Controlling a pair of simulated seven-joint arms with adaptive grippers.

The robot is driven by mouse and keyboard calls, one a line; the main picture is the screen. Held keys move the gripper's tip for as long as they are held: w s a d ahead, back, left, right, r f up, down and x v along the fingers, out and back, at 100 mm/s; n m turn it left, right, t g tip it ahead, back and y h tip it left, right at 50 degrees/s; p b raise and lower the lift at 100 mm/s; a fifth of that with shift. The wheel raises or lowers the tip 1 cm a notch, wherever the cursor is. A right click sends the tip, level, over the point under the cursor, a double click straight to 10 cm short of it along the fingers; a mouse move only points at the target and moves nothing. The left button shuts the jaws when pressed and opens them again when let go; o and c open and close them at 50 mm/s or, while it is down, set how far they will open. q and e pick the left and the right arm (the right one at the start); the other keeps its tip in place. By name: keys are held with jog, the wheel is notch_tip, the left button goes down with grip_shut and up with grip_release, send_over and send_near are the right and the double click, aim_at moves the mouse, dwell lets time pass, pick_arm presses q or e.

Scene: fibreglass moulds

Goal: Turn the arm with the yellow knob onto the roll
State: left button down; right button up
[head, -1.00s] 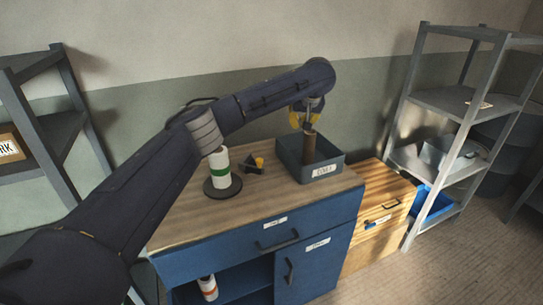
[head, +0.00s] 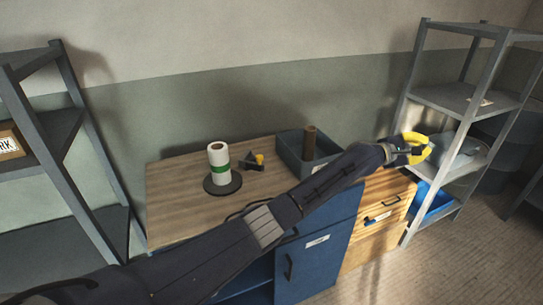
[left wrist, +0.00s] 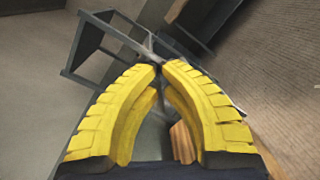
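A white roll with a green band (head: 219,169) stands upright on a dark round base (head: 223,188) on the workbench top. Just right of it is a small black part with a yellow knob (head: 259,158); how it joins the base is too small to tell. My left gripper (head: 424,150) is well to the right, beyond the bench and in front of the metal shelf. In the left wrist view its yellow fingers (left wrist: 161,66) meet at the tips with nothing held between them. My right gripper is not in view.
A grey bin (head: 288,158) with a brown tube (head: 310,142) stands at the bench's right end. My left arm crosses the bench's front. A wooden drawer unit (head: 372,232) and a metal shelf with a blue bin (head: 432,203) stand right; a dark shelf (head: 62,130) stands left.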

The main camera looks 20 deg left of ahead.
pick_arm(q)
jog(key=w+a+r+n+t+y, duration=0.3)
jog(key=a+r+n+t+y, duration=0.25)
jog(key=a+n+t, duration=0.6)
jog(key=a+n+y, duration=0.9)
jog(key=n+y, duration=0.6)
jog(key=n, duration=0.3)
jog(key=s+a+f+n+g+y, duration=0.5)
jog(key=s+a+f+n+g, duration=0.3)
jog(key=n, duration=0.4)
jog(key=s+a+f+n+g+y, duration=0.5)
jog(key=a+f+n+g, duration=0.2)
jog(key=a+n+g, duration=0.4)
jog(key=w+a+n, duration=0.1)
jog(key=w+a, duration=0.1)
jog(key=a, duration=0.5)
jog(key=shift+w+a+f+t, duration=0.25)
jog(key=shift+w+f+t, duration=0.05)
jog(key=shift+t, duration=0.15)
